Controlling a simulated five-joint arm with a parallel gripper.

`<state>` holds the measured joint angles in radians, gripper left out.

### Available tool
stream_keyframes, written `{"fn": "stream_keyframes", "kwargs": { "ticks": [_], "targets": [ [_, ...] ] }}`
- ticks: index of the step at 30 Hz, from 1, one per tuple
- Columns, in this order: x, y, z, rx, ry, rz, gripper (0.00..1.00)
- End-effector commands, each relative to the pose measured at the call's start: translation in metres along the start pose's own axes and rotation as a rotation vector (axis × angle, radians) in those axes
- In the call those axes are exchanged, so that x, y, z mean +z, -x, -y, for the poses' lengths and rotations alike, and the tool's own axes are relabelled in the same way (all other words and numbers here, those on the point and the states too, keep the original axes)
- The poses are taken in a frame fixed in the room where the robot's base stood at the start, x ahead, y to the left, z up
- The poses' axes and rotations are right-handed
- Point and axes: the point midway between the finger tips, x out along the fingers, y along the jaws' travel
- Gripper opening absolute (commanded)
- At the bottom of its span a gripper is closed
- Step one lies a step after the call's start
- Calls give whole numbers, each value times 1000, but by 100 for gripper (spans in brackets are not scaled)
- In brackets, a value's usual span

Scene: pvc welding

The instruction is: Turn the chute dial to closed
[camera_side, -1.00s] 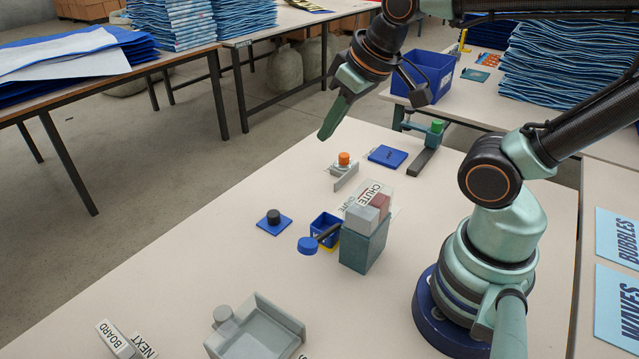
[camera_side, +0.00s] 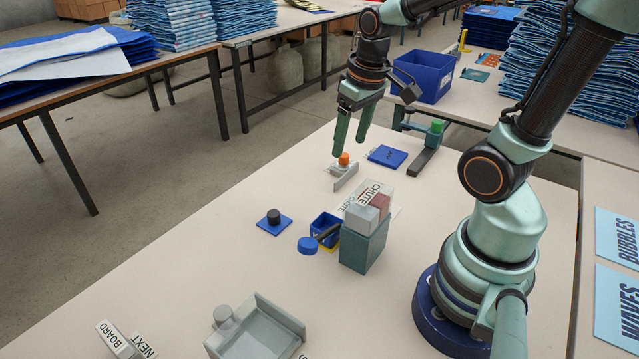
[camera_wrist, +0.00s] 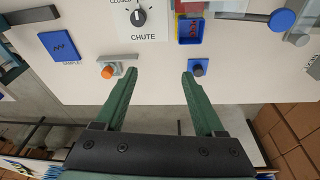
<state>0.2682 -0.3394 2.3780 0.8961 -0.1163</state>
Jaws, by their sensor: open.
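The chute dial (camera_wrist: 138,17) is a dark round knob on a white plate lettered CHUTE, at the top of the wrist view. Its pale pointer mark is small, so I cannot tell its exact setting. A partly cut-off CLOSED label (camera_wrist: 121,2) lies up and left of it. In the side view the CHUTE plate (camera_side: 376,189) shows behind the teal hopper, and the dial is hidden. My gripper (camera_side: 351,142) is open and empty, pointing down above the table near the orange button (camera_side: 344,158). In the wrist view my gripper (camera_wrist: 160,74) is apart from the dial.
The teal hopper (camera_side: 362,249) holds grey and red blocks in front of the plate. A blue bin (camera_side: 325,228), a black knob on a blue base (camera_side: 273,217), a blue sample pad (camera_side: 388,156) and a green-topped stand (camera_side: 430,148) surround it.

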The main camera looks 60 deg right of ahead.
Motion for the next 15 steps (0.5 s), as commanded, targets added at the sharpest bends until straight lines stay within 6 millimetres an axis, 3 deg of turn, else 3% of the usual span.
{"fn": "stream_keyframes", "kwargs": {
  "ticks": [1, 6, 15],
  "targets": [
    [4, -12, -14, 2, -30, 51, 71],
    [14, -39, -44, -5, -85, 160, 71],
    [23, -59, -57, -14, -110, 211, 71]
  ]
}}
